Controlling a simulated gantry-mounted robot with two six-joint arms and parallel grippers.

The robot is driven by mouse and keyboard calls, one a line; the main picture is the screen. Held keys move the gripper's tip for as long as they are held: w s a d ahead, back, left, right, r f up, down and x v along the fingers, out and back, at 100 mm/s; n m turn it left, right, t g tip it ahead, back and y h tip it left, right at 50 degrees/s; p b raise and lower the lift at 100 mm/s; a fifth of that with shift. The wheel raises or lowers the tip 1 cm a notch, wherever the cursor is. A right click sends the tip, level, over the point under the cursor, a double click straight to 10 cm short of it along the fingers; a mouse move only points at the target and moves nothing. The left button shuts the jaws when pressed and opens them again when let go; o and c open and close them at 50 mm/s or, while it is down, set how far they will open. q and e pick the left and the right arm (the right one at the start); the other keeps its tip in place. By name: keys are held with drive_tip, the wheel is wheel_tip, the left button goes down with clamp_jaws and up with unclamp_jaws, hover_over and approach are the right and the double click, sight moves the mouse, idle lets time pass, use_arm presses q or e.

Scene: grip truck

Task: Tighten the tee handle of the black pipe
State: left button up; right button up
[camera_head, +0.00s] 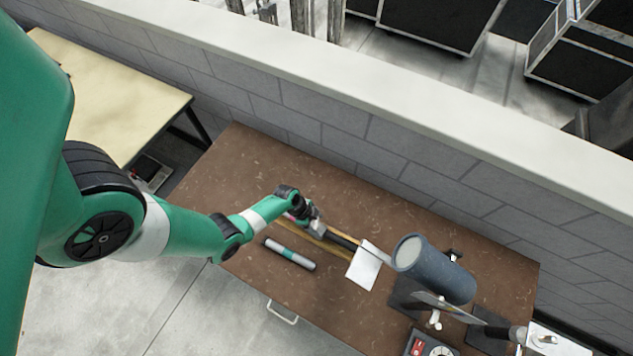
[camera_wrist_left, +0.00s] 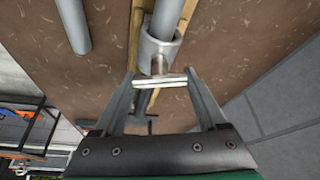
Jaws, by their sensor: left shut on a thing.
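My left gripper (camera_head: 315,225) is over the brown table and hides much of what it holds in the head view. In the left wrist view its two fingers (camera_wrist_left: 161,82) are shut on the pale, bar-shaped tee handle (camera_wrist_left: 161,82), one finger at each end. A short metal stem (camera_wrist_left: 158,65) joins the handle to a grey collar (camera_wrist_left: 158,52) around a pipe, which looks grey (camera_wrist_left: 170,14) in this view. In the head view the black pipe (camera_head: 343,241) runs from the gripper toward the lower right. My right gripper is not in view.
A white sheet (camera_head: 364,266), a blue-grey cylinder (camera_head: 450,279) and several tools stand to the right. A block wall (camera_head: 330,120) runs behind the table. The table's left part (camera_head: 225,170) is clear.

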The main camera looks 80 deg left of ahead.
use_arm(q)
drive_tip(key=shift+m, duration=0.8)
drive_tip(key=shift+h+p, duration=0.3)
drive_tip(key=o, duration=1.3)
